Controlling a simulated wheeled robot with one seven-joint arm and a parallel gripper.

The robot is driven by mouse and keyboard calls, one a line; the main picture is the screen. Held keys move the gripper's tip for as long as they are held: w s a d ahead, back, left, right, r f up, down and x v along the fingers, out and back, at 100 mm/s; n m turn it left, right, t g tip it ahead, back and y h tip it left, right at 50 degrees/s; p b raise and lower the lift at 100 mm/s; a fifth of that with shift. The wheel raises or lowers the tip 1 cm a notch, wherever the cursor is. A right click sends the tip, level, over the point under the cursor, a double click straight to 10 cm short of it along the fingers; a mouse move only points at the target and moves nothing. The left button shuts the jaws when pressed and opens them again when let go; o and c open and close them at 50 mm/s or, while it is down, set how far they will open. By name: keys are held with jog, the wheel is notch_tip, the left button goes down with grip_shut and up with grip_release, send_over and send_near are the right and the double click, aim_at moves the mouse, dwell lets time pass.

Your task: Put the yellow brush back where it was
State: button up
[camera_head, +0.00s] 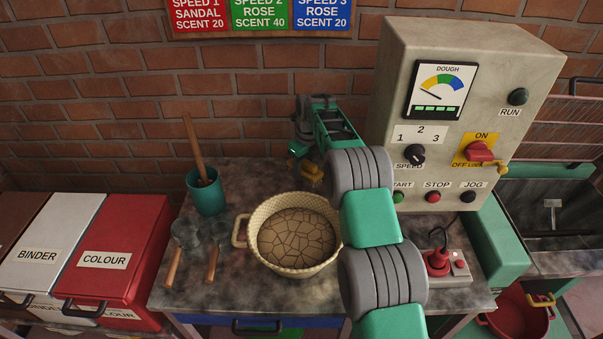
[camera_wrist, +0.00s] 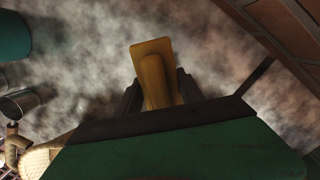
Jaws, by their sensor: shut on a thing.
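My gripper (camera_wrist: 158,92) is shut on the yellow brush (camera_wrist: 152,66), with a dark finger on each side of it. In the head view the brush (camera_head: 312,177) shows as a small yellow shape below my gripper (camera_head: 305,160), behind the basket and near the back of the worktop (camera_head: 262,176). Grey mottled worktop lies beyond the brush in the wrist view. I cannot tell whether the brush touches the worktop. My arm hides the area to the right of the gripper in the head view.
A woven basket (camera_head: 242,228) of cracked dough stands in front of the gripper. A green cup (camera_head: 206,195) with a wooden stick and metal scoops (camera_head: 187,236) are to the left. The control box (camera_head: 460,110) stands right. A brick wall (camera_head: 150,120) closes the back.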

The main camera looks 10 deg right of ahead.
aim_at(302, 183)
jog(key=shift+w+a+f, duration=0.15)
jog(key=shift+w+f, duration=0.35)
jog(key=shift+f, duration=0.05)
jog(key=f+p, duration=0.1)
jog(key=f, duration=0.2)
jog(key=shift+w+f, duration=0.2)
jog(key=shift+f, duration=0.15)
jog(key=shift+f, duration=0.15)
jog(key=o, duration=1.2)
